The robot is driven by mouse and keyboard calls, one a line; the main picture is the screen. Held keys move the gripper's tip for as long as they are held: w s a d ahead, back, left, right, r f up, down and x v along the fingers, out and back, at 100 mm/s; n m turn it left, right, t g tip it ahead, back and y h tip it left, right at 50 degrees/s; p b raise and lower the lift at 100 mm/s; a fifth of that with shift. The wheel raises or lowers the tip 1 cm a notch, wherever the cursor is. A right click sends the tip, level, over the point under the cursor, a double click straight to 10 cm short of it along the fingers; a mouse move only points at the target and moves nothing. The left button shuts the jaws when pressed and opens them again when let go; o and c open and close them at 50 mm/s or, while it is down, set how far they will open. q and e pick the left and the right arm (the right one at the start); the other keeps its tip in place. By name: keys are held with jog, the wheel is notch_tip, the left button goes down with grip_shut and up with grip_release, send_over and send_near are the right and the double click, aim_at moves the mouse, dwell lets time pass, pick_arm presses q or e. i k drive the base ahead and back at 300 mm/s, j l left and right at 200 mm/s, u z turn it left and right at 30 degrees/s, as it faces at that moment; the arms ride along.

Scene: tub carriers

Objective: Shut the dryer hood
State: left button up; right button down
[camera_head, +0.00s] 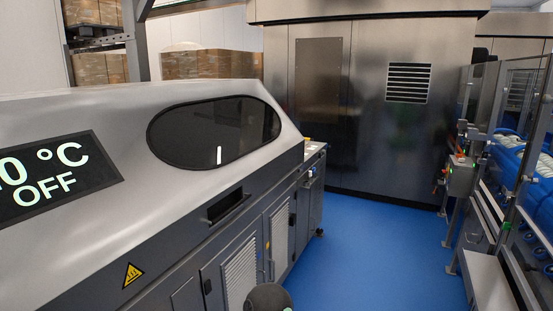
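The dryer hood (120,120) is a large brushed-metal cover with a sloped front, filling the left of the head view. It has a dark rounded window (214,134) and a black display (45,180) reading a temperature and OFF. Below its front edge a dark recessed handle (229,205) sits on the dark band of the machine. The hood appears to lie low on its base, and I see no open gap along the visible edge. Its left end is cut off by the frame. Neither of my grippers is in view.
The dryer's lower cabinet (190,292) has vented doors and a yellow warning sign (133,274). Blue floor (365,260) is clear in the middle. A fenced conveyor with blue tubs (520,165) and a control box (461,176) stand at right. A metal enclosure (365,110) closes the back.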

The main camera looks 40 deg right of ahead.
aim_at(102, 192)
jog(key=l+u, duration=0.1)
jog(key=l, duration=2.65)
